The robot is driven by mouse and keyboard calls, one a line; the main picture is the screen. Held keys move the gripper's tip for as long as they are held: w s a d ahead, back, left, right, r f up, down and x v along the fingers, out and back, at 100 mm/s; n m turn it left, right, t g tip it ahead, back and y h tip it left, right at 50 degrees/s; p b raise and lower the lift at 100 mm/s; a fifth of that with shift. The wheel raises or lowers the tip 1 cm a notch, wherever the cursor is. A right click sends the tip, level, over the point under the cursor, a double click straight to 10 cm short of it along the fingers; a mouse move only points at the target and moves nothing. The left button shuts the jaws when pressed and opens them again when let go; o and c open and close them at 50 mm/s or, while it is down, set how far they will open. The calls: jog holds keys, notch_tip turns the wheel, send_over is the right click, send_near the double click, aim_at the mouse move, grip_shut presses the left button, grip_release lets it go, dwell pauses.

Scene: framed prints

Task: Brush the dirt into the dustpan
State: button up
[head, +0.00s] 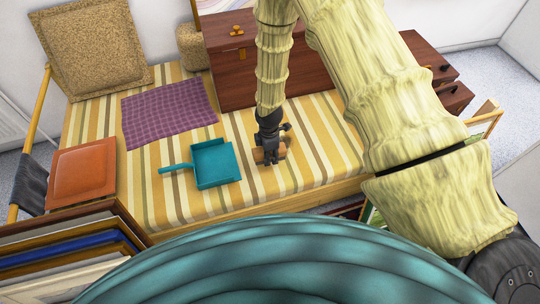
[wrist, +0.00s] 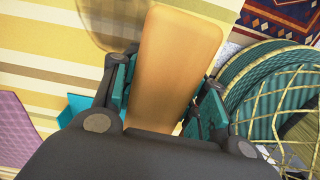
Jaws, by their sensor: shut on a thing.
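My gripper (head: 271,150) points down over the striped cloth surface, right of the dustpan. It is shut on a brush with a light wooden body (head: 259,155), which sits low, at or just above the cloth; I cannot tell if it touches. In the wrist view, the brush's wooden body (wrist: 178,50) lies between the two finger pads; its bristles are not clear. The teal dustpan (head: 214,164) lies flat on the cloth, its handle pointing left, apart from the brush. A corner of it shows in the wrist view (wrist: 75,107). I cannot make out any dirt.
A purple checked cloth (head: 170,110) lies behind the dustpan. A brown wooden chest (head: 229,75) stands behind my gripper. An orange-brown flat cushion or box (head: 83,173) is at left. Framed pictures (head: 70,240) stand at front left. Striped cloth (head: 320,150) right of my gripper is clear.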

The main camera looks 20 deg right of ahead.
jog(key=shift+r+p, duration=0.9)
jog(key=shift+r, duration=0.65)
jog(key=shift+r, duration=0.1)
